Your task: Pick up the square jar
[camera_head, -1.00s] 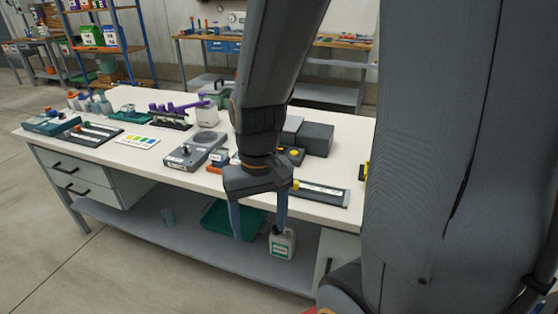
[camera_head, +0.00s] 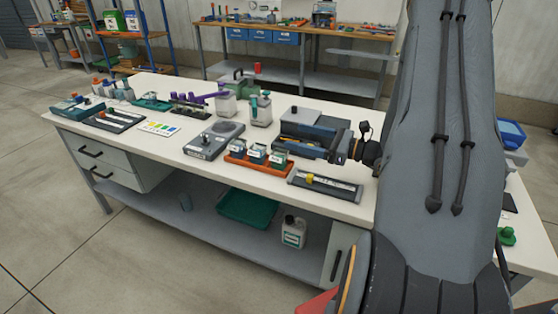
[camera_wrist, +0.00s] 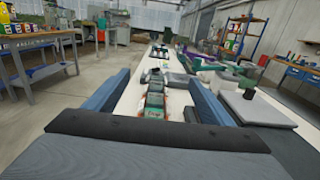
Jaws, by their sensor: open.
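Three small square-looking jars with dark teal tops and white labels stand in a row in an orange tray (camera_head: 236,163) near the bench's front edge. The right one (camera_head: 278,158), the middle one (camera_head: 256,153) and the left one (camera_head: 233,149) look alike; I cannot tell which is meant. My gripper (camera_head: 282,138) lies sideways over the bench, pointing left, behind and right of the tray. In the wrist view its blue fingers (camera_wrist: 160,80) are spread and empty, with the jar row (camera_wrist: 155,100) showing between them, apart from the fingers.
A black tray with a yellow-marked tool (camera_head: 325,184) lies right of the jars, and a grey box (camera_head: 315,119) stands behind my gripper. A grey scale-like device (camera_head: 213,140) is to the left. A white canister (camera_head: 293,232) and green bin (camera_head: 248,208) are on the lower shelf.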

